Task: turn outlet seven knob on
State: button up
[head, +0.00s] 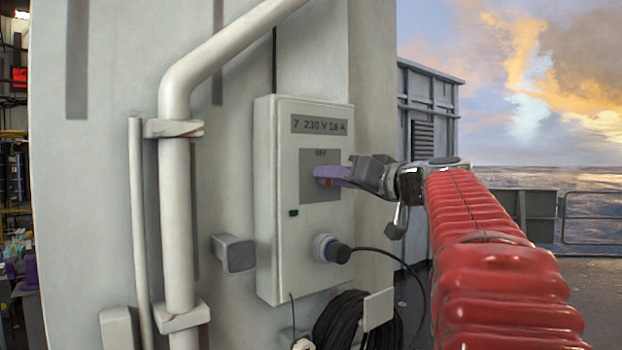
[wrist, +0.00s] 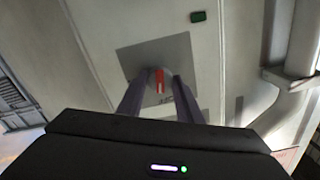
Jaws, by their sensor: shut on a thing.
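The outlet box (head: 265,200) is a pale grey wall box labelled "7. 230 V 16 A". Its darker switch panel (head: 318,195) has "OFF" printed at the top; the panel (wrist: 185,48) also shows in the wrist view. The knob (wrist: 160,78) has a red pointer, which lies towards the printed label in the wrist view. My gripper (head: 327,175) reaches in from the right, its purple fingers one on each side of the knob, shut on it. In the head view the fingers hide most of the knob.
A blue-ringed socket with a black plug (head: 337,252) sits below the panel, its cable hanging right. A coiled black cable (head: 340,320) hangs beneath the box. A thick white pipe (head: 175,200) runs left of it. A small green light (head: 293,212) is below the panel. Open deck lies right.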

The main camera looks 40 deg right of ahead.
jog(key=shift+d+f+m, duration=0.1)
jog(key=shift+m, duration=3.9)
jog(key=shift+d+f+m, duration=0.1)
jog(key=shift+m, duration=3.9)
jog(key=o, duration=1)
jog(key=shift+a, duration=0.1)
jog(key=shift+o, duration=0.2)
jog(key=shift+s+r, duration=0.1)
